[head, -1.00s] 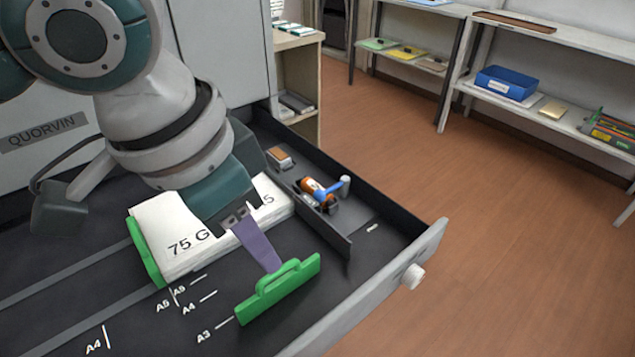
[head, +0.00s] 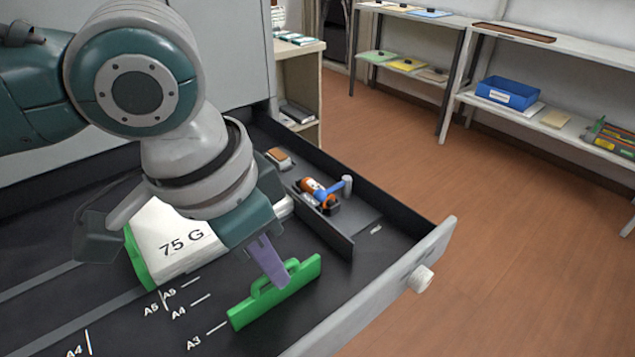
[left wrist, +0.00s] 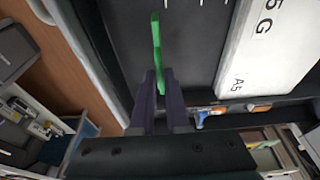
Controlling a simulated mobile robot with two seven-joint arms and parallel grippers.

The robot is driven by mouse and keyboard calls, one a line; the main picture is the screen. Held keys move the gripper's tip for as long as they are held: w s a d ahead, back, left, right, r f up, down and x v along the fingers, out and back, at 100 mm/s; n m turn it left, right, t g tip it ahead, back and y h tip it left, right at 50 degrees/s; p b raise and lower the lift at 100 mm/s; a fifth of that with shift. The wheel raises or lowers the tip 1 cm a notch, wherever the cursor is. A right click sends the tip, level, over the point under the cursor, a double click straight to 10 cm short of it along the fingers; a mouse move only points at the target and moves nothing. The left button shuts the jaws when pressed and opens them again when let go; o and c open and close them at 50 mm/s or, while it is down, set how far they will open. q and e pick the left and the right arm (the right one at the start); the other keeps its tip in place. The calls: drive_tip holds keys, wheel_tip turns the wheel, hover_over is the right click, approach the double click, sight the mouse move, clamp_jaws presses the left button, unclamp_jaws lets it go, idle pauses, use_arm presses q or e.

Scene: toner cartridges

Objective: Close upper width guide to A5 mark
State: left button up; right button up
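The green upper width guide (head: 290,290) stands in the open drawer, in line with the A3 mark (head: 207,336). The A5 mark (head: 185,284) is nearer the paper stack (head: 172,242). Another green guide (head: 136,262) stands at the stack's left side. My left gripper (head: 278,278) reaches down to the upper guide's handle with its purple fingers. In the left wrist view the guide (left wrist: 157,45) runs between the two fingertips (left wrist: 160,80); they look slightly apart, and contact is unclear. My right gripper is not in view.
A side compartment right of the stack holds an orange-and-blue item (head: 320,192) and a small brown block (head: 278,158). Bare drawer floor lies between stack and upper guide.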

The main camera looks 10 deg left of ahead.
use_arm(q)
clamp_jaws()
drive_tip(key=shift+w+a, duration=0.1)
drive_tip(key=shift+w+a, duration=0.9)
drive_tip(key=shift+a, duration=0.3)
drive_tip(key=shift+w+a+b, duration=0.25)
drive_tip(key=shift+w+a, duration=0.55)
drive_tip(key=shift+a, duration=0.25)
drive_tip(key=shift+w+a+b, duration=0.25)
drive_tip(key=shift+w+a, duration=0.55)
drive_tip(key=shift+a, duration=0.2)
drive_tip(key=shift+o, duration=1.8)
unclamp_jaws()
drive_tip(key=shift+r, duration=0.1)
